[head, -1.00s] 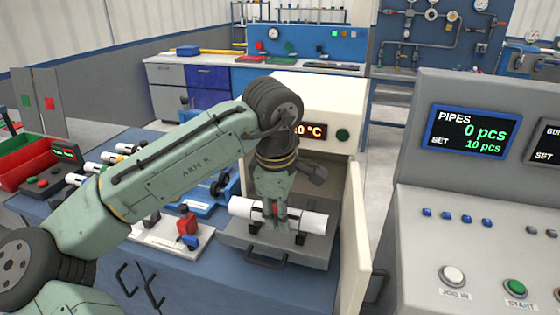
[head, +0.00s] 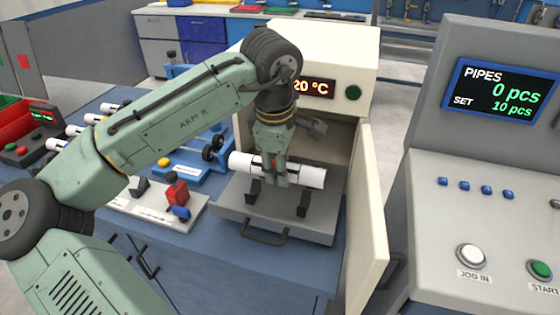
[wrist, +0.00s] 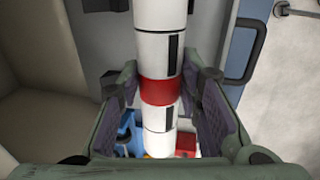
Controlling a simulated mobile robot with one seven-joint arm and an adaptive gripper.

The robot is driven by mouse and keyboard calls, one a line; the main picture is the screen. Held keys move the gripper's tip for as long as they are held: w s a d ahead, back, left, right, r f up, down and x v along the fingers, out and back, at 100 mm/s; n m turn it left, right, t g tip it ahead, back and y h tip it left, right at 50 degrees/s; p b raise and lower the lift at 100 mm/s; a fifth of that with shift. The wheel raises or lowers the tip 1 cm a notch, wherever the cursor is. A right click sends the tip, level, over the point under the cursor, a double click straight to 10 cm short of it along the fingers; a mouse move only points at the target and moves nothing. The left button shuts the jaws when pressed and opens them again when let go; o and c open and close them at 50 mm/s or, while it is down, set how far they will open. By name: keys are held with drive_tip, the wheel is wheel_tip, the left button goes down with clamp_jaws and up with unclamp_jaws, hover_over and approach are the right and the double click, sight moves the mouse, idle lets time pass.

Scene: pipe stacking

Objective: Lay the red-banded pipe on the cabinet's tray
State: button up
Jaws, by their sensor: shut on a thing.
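The red-banded pipe (head: 308,176) is white and lies crosswise in the head view over the cabinet's pulled-out grey tray (head: 228,208). My gripper (head: 274,180) is shut on its middle, and the fingers cover most of the band there. In the wrist view the pipe (wrist: 158,55) runs between both fingers, with the red band (wrist: 159,92) between the pads. Two black supports (head: 303,204) stand on the tray beneath the pipe. The pipe looks just above them; I cannot tell whether it touches. The white cabinet (head: 310,48) is open behind it.
The open cabinet door (head: 370,215) stands close to the right of the tray. A console (head: 480,185) with a display and buttons is farther right. A fixture plate with a red and blue clamp (head: 177,190) and several other pipes (head: 75,130) are on the left.

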drive_tip(key=shift+f+b, duration=1.45)
drive_tip(key=shift+f, duration=1.35)
drive_tip(key=shift+f, duration=0.5)
drive_tip(key=o, duration=1.3)
drive_tip(key=r, duration=0.4)
drive_tip(key=s+r, duration=0.1)
drive_tip(key=r, duration=0.3)
drive_tip(key=s+r, duration=0.1)
drive_tip(key=r, duration=0.3)
drive_tip(key=shift+s+a, duration=0.1)
drive_tip(key=shift+a, duration=0.2)
